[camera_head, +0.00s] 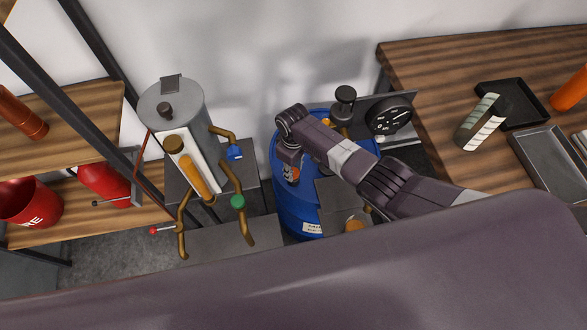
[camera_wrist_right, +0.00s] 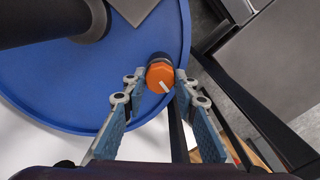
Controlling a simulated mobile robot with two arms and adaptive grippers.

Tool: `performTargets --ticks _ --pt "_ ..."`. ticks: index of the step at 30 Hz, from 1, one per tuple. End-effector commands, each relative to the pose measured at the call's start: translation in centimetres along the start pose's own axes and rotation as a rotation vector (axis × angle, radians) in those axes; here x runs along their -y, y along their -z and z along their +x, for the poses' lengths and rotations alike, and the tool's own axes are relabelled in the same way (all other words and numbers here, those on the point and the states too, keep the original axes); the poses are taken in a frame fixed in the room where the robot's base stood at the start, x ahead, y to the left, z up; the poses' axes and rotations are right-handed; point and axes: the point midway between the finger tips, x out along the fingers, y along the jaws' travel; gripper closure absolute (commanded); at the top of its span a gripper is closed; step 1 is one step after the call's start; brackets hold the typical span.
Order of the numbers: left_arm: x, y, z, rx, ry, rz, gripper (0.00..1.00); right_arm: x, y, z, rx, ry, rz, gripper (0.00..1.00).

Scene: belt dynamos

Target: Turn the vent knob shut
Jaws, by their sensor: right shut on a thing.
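The vent knob is an orange, many-sided cap with a white line on top (camera_wrist_right: 160,76), near the rim of the blue drum (camera_wrist_right: 60,90). In the right wrist view the fingertips of my right gripper (camera_wrist_right: 160,87) are on either side of the knob, shut on it. In the head view my right gripper (camera_head: 291,170) points down over the left part of the drum (camera_head: 285,205), and the gripper and arm hide much of the drum top. My left gripper is not in view.
Left of the drum stands a grey cylindrical tank (camera_head: 175,100) with brass pipes and a green valve knob (camera_head: 238,201). A black pump handle (camera_head: 345,94) and a dial gauge (camera_head: 389,115) are behind my arm. A wooden table (camera_head: 440,70) is at the right.

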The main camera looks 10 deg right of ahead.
Motion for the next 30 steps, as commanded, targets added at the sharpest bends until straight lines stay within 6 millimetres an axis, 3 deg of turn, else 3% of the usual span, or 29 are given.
performTargets --ticks 12,27,28,30 --pt "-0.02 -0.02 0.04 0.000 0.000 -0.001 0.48 -0.09 0.13 -0.14 -0.003 -0.002 -0.167 0.98" --pt "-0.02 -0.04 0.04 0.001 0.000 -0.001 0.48 -0.12 0.16 -0.17 -0.003 -0.003 -0.185 0.98" --pt "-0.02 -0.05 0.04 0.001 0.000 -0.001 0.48 -0.11 0.17 -0.17 -0.003 -0.003 -0.185 0.71" --pt "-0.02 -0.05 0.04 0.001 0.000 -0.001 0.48 -0.11 0.16 -0.17 -0.003 -0.003 -0.185 0.64"
